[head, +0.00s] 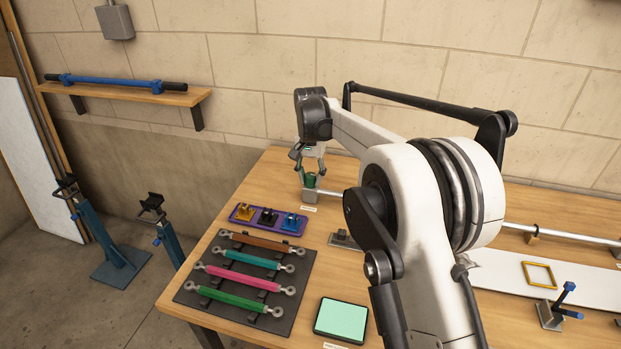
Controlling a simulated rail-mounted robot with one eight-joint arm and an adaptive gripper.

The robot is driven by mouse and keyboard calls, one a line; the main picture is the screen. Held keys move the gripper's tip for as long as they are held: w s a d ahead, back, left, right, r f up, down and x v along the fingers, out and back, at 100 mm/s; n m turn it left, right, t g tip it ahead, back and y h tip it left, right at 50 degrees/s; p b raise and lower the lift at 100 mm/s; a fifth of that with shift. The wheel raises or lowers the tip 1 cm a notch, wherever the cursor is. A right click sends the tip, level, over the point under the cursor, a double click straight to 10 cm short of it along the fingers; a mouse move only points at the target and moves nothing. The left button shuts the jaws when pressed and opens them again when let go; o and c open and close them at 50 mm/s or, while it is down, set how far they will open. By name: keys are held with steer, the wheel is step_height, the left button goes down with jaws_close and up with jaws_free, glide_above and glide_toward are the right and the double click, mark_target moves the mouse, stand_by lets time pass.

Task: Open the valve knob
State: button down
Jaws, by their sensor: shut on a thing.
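The green valve knob (311,181) sits on a grey metal block (312,196) near the back left of the wooden table. My gripper (309,171) points down from the end of my arm with its fingers around the knob's upper part. It is shut on the knob. The fingers hide part of the knob, and its turn angle is too small to tell. A metal pipe (575,238) runs along the back of the table, and my arm hides much of its middle.
A purple tray (238,221) holds yellow, black and blue pieces. A dark mat (187,291) holds several coloured rods (240,281). A green-topped pad (341,319), a yellow frame (539,274) and a blue-handled clamp (556,308) are on the table (170,291). Stands (110,240) are on the floor.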

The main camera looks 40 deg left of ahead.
mark_target(311, 175)
stand_by(0.4)
steer(key=c, duration=1.4)
jaws_free()
steer(key=shift+c, duration=0.2)
step_height(311, 175, up, 12)
